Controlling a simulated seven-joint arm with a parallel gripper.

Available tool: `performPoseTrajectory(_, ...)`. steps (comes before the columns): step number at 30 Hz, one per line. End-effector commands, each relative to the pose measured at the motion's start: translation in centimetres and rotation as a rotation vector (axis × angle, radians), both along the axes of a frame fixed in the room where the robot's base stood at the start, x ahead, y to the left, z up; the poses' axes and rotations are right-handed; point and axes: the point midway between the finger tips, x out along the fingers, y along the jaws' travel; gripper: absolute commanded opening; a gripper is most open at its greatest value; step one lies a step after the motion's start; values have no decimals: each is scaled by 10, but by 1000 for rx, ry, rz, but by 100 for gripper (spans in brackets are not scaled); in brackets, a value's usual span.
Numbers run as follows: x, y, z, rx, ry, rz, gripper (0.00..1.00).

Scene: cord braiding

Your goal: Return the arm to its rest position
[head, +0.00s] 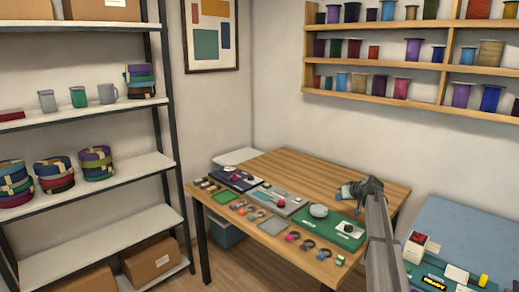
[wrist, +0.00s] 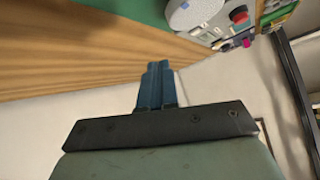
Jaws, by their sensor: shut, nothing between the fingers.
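My gripper (head: 344,193) shows in the head view above the right part of the wooden table (head: 370,171), at the end of my raised arm. In the wrist view its two blue-grey fingers (wrist: 157,68) are pressed together with nothing between them. The wrist view shows the table's wood edge (wrist: 90,60) beyond the fingers and part of a green mat (wrist: 90,12). A round pale grey disc (wrist: 195,12) lies near the top of that view.
The green mat (head: 346,240) and a grey panel (head: 284,206) lie on the table among small items. A blue-topped surface (head: 455,225) stands at right. Metal shelves (head: 85,184) stand at left and a spool rack (head: 375,60) hangs on the wall. The table's back right is clear.

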Motion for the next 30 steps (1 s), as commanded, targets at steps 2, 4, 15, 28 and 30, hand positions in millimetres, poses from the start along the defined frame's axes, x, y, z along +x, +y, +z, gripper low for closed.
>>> performPoseTrajectory(2,8,52,0,6,-32,49,0)
performPoseTrajectory(4,14,93,1,14,-62,88,0)
performPoseTrajectory(15,12,307,6,65,-199,270,0)
performPoseTrajectory(28,-68,416,-113,80,-81,354,0)
performPoseTrajectory(30,-85,411,-142,74,-28,350,0)
